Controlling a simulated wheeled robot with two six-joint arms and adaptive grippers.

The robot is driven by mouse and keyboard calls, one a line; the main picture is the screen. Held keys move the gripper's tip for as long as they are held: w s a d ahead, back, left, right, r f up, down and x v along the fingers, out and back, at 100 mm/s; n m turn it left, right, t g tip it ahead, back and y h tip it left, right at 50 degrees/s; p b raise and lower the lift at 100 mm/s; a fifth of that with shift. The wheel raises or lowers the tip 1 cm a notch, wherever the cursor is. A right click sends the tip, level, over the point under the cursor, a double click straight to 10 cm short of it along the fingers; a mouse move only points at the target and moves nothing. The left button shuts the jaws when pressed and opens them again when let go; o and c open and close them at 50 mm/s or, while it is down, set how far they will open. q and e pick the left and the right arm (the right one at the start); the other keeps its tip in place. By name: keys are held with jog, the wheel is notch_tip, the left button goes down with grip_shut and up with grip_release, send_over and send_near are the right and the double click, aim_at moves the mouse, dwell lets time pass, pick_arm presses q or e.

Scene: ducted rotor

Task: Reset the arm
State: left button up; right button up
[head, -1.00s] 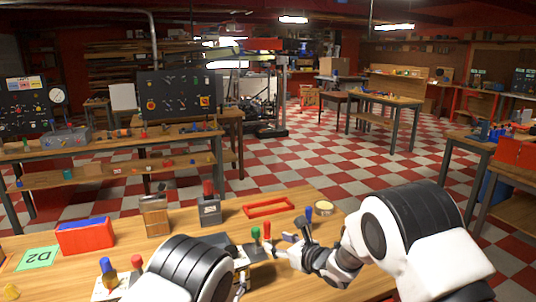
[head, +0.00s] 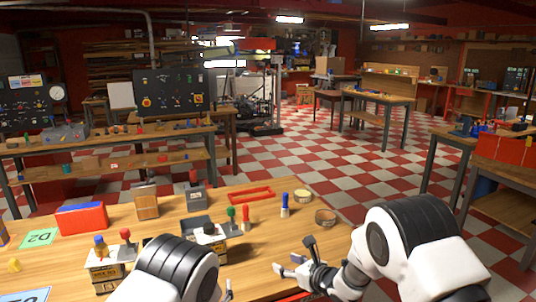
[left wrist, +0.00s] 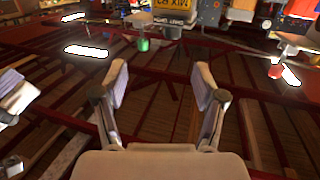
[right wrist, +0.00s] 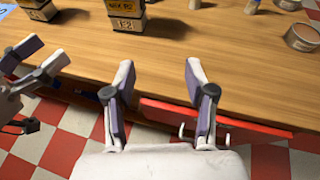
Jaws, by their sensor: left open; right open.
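My right gripper (head: 292,264) is open and empty near the table's front edge in the head view. In the right wrist view its fingers (right wrist: 160,72) are spread over the edge, with nothing between them. My left gripper (head: 227,290) is mostly hidden behind my left arm in the head view. In the left wrist view its fingers (left wrist: 160,78) stand apart and empty. My left arm (head: 175,268) and right arm (head: 415,240) are both bent close in front of me.
The wooden table (head: 330,238) bears a red frame (head: 251,194), a blue-handled piece (head: 284,205), round tins (head: 325,216), a red bin with blue contents (head: 82,219) and a green D2 card (head: 39,238). A red part (right wrist: 215,118) sits at the front edge.

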pick_arm(q)
jog(key=s+a+f+g, duration=0.8)
jog(key=s+a+f, duration=0.4)
jog(key=s+f, duration=0.4)
pick_arm(e)
jog(key=s+d+f+m+g+h, duration=0.3)
jog(key=s+d+f+m, duration=0.35)
jog(key=s+f, duration=0.45)
jog(key=s+d+f+m+g+h, duration=0.2)
jog(key=s+d+f+m, duration=0.4)
jog(key=s+f+m, duration=0.35)
pick_arm(q)
jog(key=s+d+f+g+h, duration=0.1)
jog(key=s+g, duration=0.8)
jog(key=s, duration=1.7)
jog(key=shift+s+d+f+m+h, duration=0.15)
jog(key=shift+d+f+m+h, duration=0.15)
jog(key=shift+m, duration=0.1)
pick_arm(e)
jog(key=s+d+m+g+h, duration=0.1)
jog(key=s+d+m+g, duration=0.2)
jog(key=s+m, duration=1)
jog(key=s+d+f+m+g+h, duration=0.1)
jog(key=s+d+m+g+h, duration=0.1)
jog(key=s+m, duration=1.1)
jog(key=shift+s+d+f+m+g, duration=0.25)
jog(key=shift+d+m+g, duration=0.35)
jog(key=shift+d+m, duration=0.5)
